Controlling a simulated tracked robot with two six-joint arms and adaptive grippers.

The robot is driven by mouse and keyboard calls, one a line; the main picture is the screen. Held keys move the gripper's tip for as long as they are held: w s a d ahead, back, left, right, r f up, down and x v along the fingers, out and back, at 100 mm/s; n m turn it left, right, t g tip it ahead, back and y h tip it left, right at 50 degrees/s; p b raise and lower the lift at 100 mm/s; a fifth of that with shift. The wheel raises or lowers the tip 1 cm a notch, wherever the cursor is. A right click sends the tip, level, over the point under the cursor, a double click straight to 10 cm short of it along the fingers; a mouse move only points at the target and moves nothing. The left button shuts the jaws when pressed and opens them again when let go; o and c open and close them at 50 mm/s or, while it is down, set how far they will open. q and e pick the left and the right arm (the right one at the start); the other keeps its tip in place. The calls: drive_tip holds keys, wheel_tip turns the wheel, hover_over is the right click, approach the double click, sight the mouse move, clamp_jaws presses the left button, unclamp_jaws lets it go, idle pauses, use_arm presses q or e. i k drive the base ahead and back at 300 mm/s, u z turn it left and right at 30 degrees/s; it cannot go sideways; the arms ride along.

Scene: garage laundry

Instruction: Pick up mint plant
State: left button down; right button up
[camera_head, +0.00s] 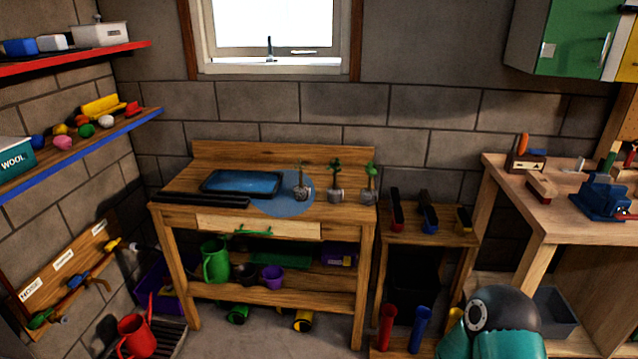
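Three small potted plants stand in a row at the right part of the wooden potting bench (335,232). The left plant (301,190) looks sparse, with a thin stem. The middle plant (336,183) has dark green leaves. The right plant (370,183) has a rounder green top and stands near the bench's right edge. They are too small to tell for sure which is the mint. The left and middle plants are on or by a round blue mat (282,207). Neither of my grippers shows in the view, and none of the plants is held.
A blue tray (240,182) lies left of the plants. A green watering can (215,261) and pots fill the bench's lower shelf. A small wooden stand (425,238) with tools is right of the bench. A red watering can (137,335) sits at lower left.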

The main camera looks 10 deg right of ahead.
sight(335, 193)
drive_tip(key=u, duration=0.25)
drive_tip(key=i, duration=1.5)
drive_tip(key=z, duration=0.4)
